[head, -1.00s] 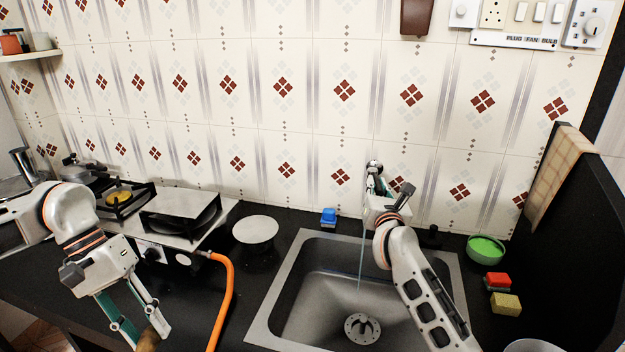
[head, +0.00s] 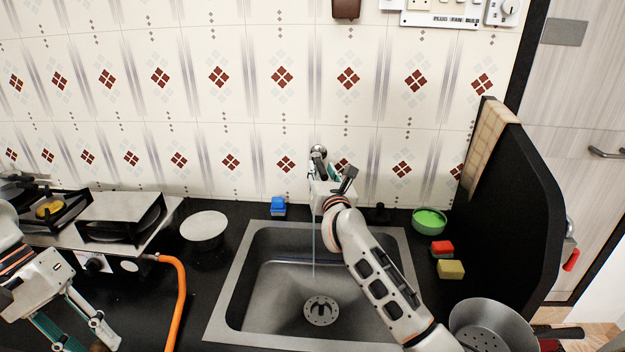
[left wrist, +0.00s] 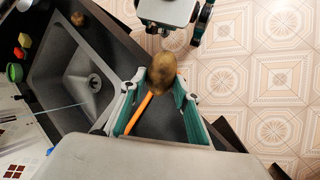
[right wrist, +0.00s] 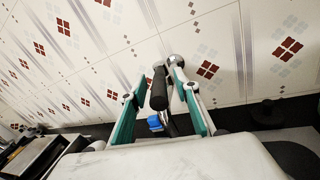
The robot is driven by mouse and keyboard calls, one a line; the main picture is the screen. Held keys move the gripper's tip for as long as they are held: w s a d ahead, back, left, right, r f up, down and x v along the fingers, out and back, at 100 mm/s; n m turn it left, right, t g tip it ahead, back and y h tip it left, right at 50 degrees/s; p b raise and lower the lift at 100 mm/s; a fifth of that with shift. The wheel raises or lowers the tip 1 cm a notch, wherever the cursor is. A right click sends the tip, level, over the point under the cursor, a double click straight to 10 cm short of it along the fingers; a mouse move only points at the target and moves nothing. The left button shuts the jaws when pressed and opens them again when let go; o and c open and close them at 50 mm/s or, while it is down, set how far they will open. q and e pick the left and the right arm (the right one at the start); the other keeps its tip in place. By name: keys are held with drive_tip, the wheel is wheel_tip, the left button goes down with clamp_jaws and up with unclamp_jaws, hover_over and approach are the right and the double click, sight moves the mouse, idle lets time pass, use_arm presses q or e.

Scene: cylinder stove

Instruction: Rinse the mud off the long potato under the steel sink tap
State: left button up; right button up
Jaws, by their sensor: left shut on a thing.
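The long potato (left wrist: 163,70) is brown and muddy in the left wrist view. My left gripper (left wrist: 157,92) is shut on it, with a finger on each side. In the head view my left gripper (head: 88,343) is at the lower left, left of the sink (head: 230,300), and the potato is out of frame. The steel tap (head: 318,153) is on the wall behind the sink, and a thin stream of water (head: 314,245) falls into the basin. My right gripper (head: 322,180) is at the tap. In the right wrist view its fingers (right wrist: 165,100) are apart on either side of the tap (right wrist: 176,62).
The stove (head: 100,232) and orange hose (head: 180,300) are left of the sink, with a round white lid (head: 204,225). A green bowl (head: 430,220), sponges (head: 451,269) and a strainer pan (head: 490,325) are on the right. A blue block (head: 278,206) is behind the sink.

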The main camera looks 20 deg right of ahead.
drive_tip(key=s+a, duration=0.1)
drive_tip(key=s, duration=1)
drive_tip(key=shift+s+a, duration=0.15)
drive_tip(key=shift+a, duration=0.25)
